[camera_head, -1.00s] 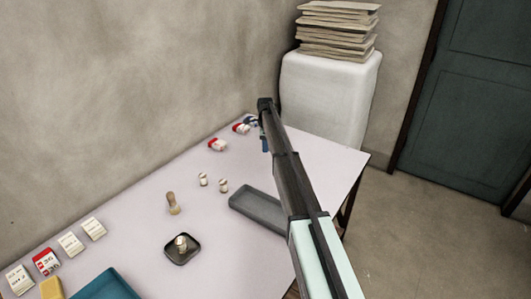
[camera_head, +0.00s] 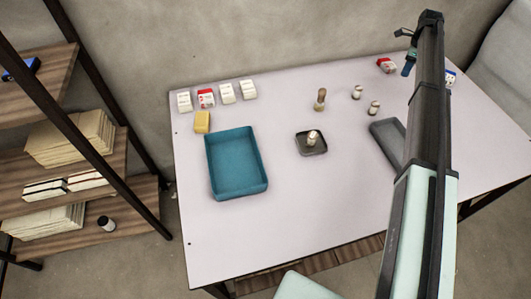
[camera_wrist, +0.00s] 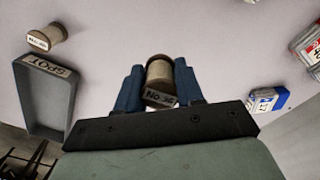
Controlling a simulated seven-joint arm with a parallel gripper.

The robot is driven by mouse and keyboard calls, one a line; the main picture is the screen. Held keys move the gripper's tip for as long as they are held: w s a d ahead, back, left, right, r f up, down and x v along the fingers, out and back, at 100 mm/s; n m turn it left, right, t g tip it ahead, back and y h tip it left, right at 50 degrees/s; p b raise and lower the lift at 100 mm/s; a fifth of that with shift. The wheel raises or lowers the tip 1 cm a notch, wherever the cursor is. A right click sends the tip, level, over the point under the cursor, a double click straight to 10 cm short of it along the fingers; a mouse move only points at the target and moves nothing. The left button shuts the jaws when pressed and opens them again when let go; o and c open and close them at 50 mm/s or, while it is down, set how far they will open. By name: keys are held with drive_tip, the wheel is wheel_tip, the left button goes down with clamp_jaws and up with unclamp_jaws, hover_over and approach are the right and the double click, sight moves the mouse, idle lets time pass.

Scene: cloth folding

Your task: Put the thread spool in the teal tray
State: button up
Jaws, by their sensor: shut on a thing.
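My gripper (camera_wrist: 160,82) is shut on a thread spool (camera_wrist: 159,70), tan with pale thread and a label reading roughly "No. 36", held between the blue fingers. In the head view my gripper (camera_head: 408,62) is at the far right of the table, next to a red and white box; the spool in it cannot be made out there. The teal tray (camera_head: 208,165) lies empty on the left half of the table, well away from my gripper.
Other spools stand mid-table (camera_head: 357,91), (camera_head: 374,107) and in a small dark dish (camera_head: 312,150). A wooden peg-like piece (camera_head: 320,98) stands nearby. A grey tray (camera_head: 376,130) lies partly behind my arm. Boxes (camera_head: 227,92) and a yellow block (camera_head: 202,122) line the left back.

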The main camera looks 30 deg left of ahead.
drive_tip(key=s+a+n, duration=0.2)
drive_tip(key=s+a, duration=0.2)
drive_tip(key=a, duration=1.1)
drive_tip(key=s+a+r+n, duration=0.2)
drive_tip(key=s+a+n, duration=0.2)
drive_tip(key=s+a, duration=2.15)
drive_tip(key=s+a+n, duration=0.2)
drive_tip(key=s+a, duration=0.5)
drive_tip(key=s, duration=0.5)
drive_tip(key=n, duration=0.6)
hover_over(246, 172)
drive_tip(key=f, duration=0.2)
drive_tip(key=shift+r+n, duration=0.2)
drive_tip(key=shift+n, duration=0.9)
drive_tip(key=shift+f, duration=4.9)
